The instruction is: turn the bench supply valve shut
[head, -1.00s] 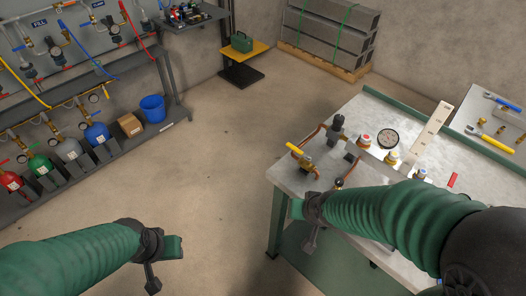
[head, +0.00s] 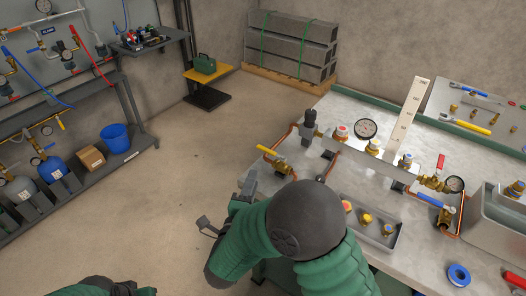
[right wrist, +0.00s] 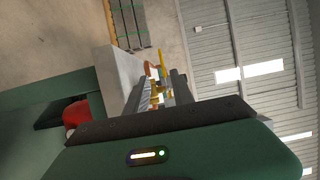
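A brass valve with a yellow lever (head: 272,152) sits at the left edge of the bench, on copper pipe; I take it as the supply valve, though no label is readable. Its lever points to the left and away in the head view. My right gripper (head: 229,203) is open and empty, left of and nearer than the valve, apart from it. In the right wrist view the yellow lever (right wrist: 162,63) and brass body show beyond and between the open fingers (right wrist: 157,88). My left gripper (head: 128,288) is at the bottom edge, mostly cut off.
The bench (head: 345,180) carries a gauge (head: 366,128), a small parts tray (head: 372,238), a red-lever valve (head: 437,170) and a blue-lever valve (head: 432,201). A gas bottle rack (head: 90,185) stands left. Open floor (head: 190,150) lies between rack and bench.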

